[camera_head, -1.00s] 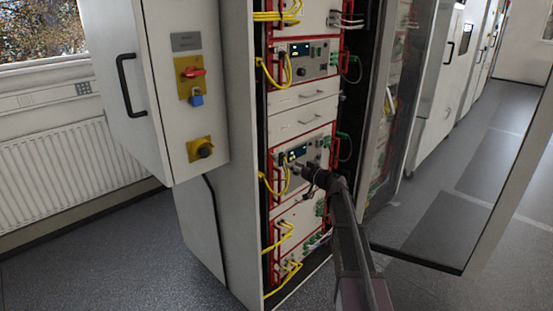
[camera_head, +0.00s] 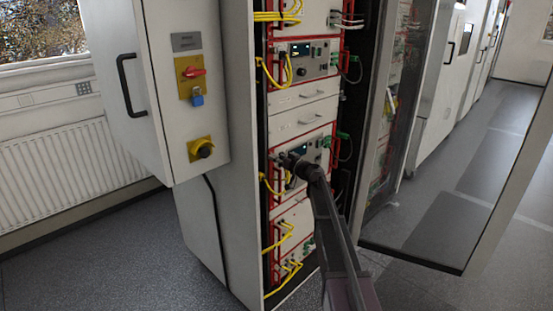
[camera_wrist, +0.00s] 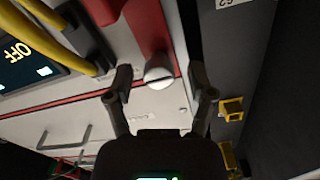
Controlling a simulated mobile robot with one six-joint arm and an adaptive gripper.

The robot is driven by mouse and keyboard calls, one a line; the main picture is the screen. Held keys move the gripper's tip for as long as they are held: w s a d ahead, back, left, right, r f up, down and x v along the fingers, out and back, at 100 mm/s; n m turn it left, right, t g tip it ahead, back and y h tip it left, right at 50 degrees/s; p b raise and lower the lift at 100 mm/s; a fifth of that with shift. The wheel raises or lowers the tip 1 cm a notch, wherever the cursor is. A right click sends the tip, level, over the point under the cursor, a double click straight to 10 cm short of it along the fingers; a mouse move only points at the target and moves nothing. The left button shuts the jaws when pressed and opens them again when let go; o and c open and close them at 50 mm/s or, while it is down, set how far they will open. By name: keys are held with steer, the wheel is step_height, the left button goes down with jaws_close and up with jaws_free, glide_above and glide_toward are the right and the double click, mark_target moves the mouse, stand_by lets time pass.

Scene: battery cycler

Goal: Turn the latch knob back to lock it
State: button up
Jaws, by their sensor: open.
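A small pale, rounded knob (camera_wrist: 158,76), which looks like the latch knob, sits on a red strip at the edge of a rack module in the wrist view. My gripper (camera_wrist: 160,80) is open, with one finger on each side of the knob and visible gaps between. I cannot tell how deep the fingertips reach around it. The knob is too small or hidden to make out there.
Yellow cables (camera_wrist: 60,40) and a display reading OFF (camera_wrist: 25,62) lie left of the fingers in the wrist view; yellow fittings (camera_wrist: 232,109) are at right. The cabinet's side box (camera_head: 185,120) stands left, and the open glass door (camera_head: 500,185) right.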

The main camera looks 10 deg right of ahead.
jaws_close()
